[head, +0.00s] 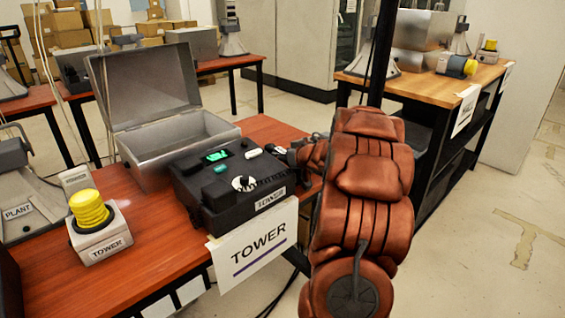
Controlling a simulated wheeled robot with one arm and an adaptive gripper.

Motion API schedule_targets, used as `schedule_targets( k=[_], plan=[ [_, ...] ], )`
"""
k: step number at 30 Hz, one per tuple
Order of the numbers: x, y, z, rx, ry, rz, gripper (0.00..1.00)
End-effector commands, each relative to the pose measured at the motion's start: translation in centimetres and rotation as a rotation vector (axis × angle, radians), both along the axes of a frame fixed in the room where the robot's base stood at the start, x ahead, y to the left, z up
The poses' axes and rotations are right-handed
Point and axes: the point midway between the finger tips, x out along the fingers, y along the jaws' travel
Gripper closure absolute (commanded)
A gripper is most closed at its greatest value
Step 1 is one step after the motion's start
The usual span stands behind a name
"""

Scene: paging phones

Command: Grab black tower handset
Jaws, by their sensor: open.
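The black tower phone (225,180) sits on the red-brown table, with a white TOWER label on its front. Its top has a green lit display, a white dial and pale buttons. A dark coiled cord seems to run along its right part. My reddish-brown arm reaches in from the lower right. My gripper (290,155) is at the phone's right back edge, small and partly hidden by my arm. It is open, and I cannot tell whether it touches the phone.
An open grey metal box (165,150) stands behind the phone, its lid raised. A yellow beacon on a TOWER base (100,245) and a grey PLANT unit (30,210) stand left. A paper TOWER sign (258,245) hangs at the table edge. Another table (430,85) stands right.

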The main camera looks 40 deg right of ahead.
Motion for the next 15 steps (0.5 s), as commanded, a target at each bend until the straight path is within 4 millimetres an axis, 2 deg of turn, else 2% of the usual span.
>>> schedule_targets(
  k=[4,15],
  plan=[
    [-0.03,0.0,0.04,0.0,0.0,0.0,0.52],
    [-0.04,-0.01,0.02,0.0,0.0,-0.001,0.91]
  ],
)
